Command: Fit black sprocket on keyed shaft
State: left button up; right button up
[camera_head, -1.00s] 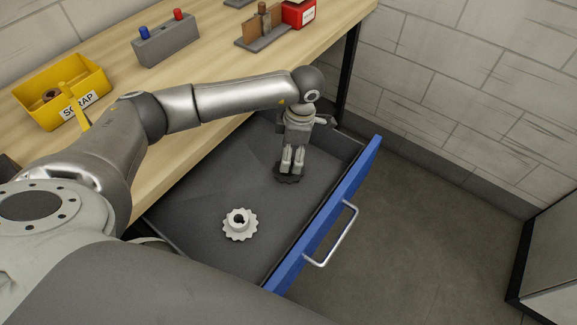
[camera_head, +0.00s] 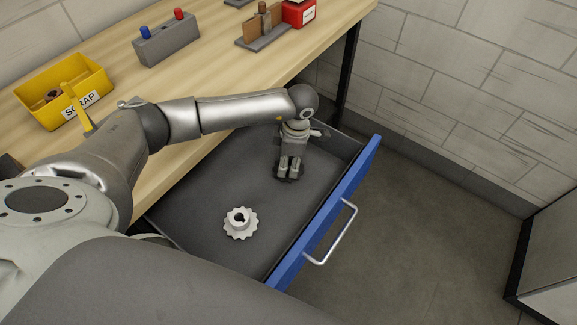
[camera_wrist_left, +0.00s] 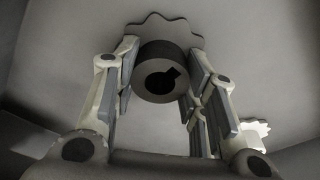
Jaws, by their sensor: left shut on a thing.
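The black sprocket (camera_wrist_left: 160,52) is between the fingers of my left gripper (camera_wrist_left: 160,88) in the left wrist view. Its round hub with a keyed bore faces the camera, and part of its toothed rim shows behind. My left gripper (camera_head: 289,174) is shut on this hub, low in the open drawer. In the head view the fingers hide most of the sprocket. A white sprocket (camera_head: 240,223) lies in the drawer, nearer the camera; part of it shows in the left wrist view (camera_wrist_left: 254,133). My right gripper is not in view. I cannot make out a keyed shaft for certain.
The grey drawer (camera_head: 205,190) has a blue front (camera_head: 290,258) with a handle. On the wooden bench (camera_head: 200,80) stand a yellow scrap bin (camera_head: 88,75), a grey button box (camera_head: 166,44), a small fixture (camera_head: 262,40) and a red box (camera_head: 299,13). The drawer floor around the sprockets is clear.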

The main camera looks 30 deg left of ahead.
pick_arm(q)
jog(key=shift+r, duration=0.45)
notch_tip(320, 180, up, 2)
jog(key=shift+w+r, duration=0.1)
jog(key=shift+r, duration=0.1)
jog(key=s+d+r, duration=0.4)
jog(key=s+r, duration=0.2)
jog(key=r, duration=0.1)
jog(key=s+d+r, duration=0.3)
jog(key=s+r, duration=0.2)
jog(key=r, duration=0.1)
jog(key=shift+s+d+r, duration=0.4)
